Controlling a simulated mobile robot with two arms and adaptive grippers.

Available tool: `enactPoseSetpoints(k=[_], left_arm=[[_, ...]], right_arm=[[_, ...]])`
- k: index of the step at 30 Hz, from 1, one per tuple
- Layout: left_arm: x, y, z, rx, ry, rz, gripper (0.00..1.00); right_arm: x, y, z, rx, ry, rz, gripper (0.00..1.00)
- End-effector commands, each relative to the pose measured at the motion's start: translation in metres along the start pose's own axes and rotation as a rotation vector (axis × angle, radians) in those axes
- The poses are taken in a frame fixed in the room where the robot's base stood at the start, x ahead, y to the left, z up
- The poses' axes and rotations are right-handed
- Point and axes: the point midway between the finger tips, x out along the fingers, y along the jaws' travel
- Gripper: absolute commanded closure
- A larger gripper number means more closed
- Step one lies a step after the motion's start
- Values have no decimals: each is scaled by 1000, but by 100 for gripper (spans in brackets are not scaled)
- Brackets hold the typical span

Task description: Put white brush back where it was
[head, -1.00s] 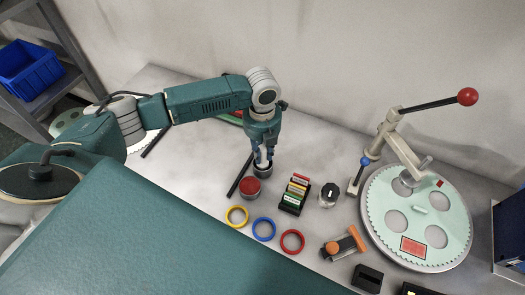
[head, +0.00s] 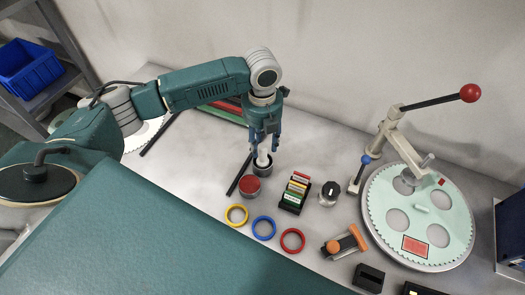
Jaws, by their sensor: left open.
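The white brush (head: 262,158) stands upright in a small dark round cup (head: 262,170) on the bench. My left gripper (head: 264,148) is above the cup with its fingers open on either side of the brush's upper part. I cannot tell whether the fingers touch the brush. The lower end of the brush is hidden inside the cup. My right gripper is not in view.
A red-topped round tin (head: 250,186) stands just in front of the cup, near a black bar (head: 239,173). A rack of coloured slips (head: 295,192) and a black-topped knob (head: 329,193) are to the right. Yellow (head: 237,215), blue (head: 263,229) and red (head: 292,241) rings lie in front.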

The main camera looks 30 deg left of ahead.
Motion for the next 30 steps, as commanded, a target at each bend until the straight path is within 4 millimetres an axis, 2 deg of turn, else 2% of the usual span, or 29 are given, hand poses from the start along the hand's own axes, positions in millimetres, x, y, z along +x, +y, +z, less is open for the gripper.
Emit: enactPoseSetpoints(k=[1,6,12,17,30], left_arm=[[-10,0,2,1,-7,-2,60],[-46,0,2,0,-5,-2,60],[-73,0,1,0,-1,-1,60],[-80,0,0,0,0,0,60],[-80,0,0,0,0,0,60]], right_arm=[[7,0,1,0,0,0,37],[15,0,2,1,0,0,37],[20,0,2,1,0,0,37],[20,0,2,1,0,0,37],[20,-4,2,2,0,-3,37]])
